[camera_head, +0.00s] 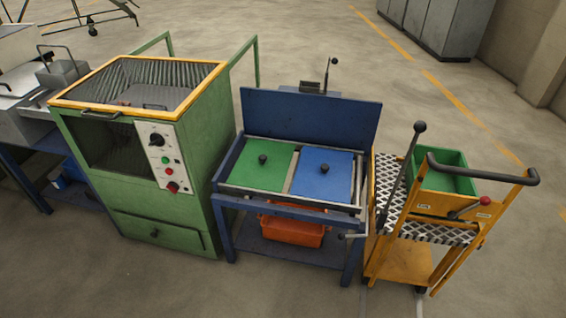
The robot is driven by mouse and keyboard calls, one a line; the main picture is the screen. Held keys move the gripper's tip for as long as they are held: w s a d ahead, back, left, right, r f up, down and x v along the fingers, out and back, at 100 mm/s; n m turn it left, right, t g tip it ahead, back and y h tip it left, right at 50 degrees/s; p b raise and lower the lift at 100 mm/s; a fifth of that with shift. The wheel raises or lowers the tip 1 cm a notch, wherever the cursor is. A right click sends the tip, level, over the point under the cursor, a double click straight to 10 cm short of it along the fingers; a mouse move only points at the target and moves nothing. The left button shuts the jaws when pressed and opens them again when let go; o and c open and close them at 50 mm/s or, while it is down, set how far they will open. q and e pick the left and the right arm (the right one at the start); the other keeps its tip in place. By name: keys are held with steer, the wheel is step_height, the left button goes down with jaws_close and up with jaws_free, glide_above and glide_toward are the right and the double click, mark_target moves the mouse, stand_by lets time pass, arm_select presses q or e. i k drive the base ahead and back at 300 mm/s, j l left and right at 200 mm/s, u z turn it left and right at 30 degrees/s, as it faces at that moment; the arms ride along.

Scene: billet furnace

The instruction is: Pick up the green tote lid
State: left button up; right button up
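A flat green lid (258,176) with a black round knob lies in the left half of the top of a blue bench (245,203). It looks like the green tote lid. A blue lid (325,177) with a similar knob lies right beside it, with a narrow light strip between them. An open green tote (447,174) sits on the yellow cart at the right; its inside looks empty. Neither of my grippers shows in the head view.
The blue bench has an upright back panel (310,120) and an orange bin (293,230) on its lower shelf. A green furnace-like cabinet (170,190) stands close at left. The yellow cart (405,262) with upright levers stands close at right. Floor in front is clear.

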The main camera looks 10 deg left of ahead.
mark_target(263, 165)
steer(key=i+j+z, duration=0.1)
steer(key=i+j, duration=0.4)
steer(key=j, duration=0.25)
steer(key=i+j+z, duration=0.15)
steer(key=j, duration=0.2)
steer(key=i+j, duration=0.3)
steer(key=i+j+z, duration=0.15)
steer(key=j, duration=0.35)
